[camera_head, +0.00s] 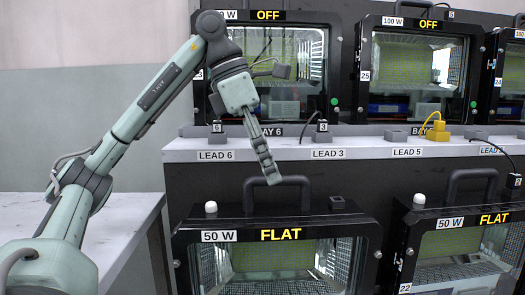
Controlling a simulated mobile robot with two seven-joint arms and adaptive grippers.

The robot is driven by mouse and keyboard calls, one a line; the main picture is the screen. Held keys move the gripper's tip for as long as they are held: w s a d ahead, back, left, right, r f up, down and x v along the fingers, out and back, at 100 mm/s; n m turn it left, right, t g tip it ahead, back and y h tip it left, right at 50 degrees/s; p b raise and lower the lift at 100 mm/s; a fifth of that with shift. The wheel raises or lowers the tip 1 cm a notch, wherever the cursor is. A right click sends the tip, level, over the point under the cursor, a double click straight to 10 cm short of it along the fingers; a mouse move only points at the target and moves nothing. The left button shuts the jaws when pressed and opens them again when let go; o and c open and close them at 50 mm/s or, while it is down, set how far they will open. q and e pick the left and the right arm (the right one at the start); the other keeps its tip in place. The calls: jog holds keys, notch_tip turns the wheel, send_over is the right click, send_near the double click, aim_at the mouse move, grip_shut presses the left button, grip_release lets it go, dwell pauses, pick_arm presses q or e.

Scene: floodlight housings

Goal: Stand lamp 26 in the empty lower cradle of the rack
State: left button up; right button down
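No lamp tag reading 26 is legible. The upper left floodlight (310,75), marked OFF, has its left side partly hidden by my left arm, and its number cannot be read. My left gripper (268,176) hangs in front of the rack shelf (370,150), fingers pointing down, above the lower left floodlight's handle. It is seen edge-on with its fingers overlapping, so its opening cannot be judged. No held thing is visible. No empty lower cradle shows. My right gripper is not in view.
Lower floodlights marked FLAT stand at left (275,235) and right (455,235), the right one tagged 22. Upper lamps tagged 25 (415,22) and 24 (510,90) stand on the shelf. A yellow plug (437,133) sits near LEAD 5. A bare pale table (125,225) is at left.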

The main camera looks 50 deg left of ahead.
pick_arm(q)
jog(key=shift+v, duration=1.55)
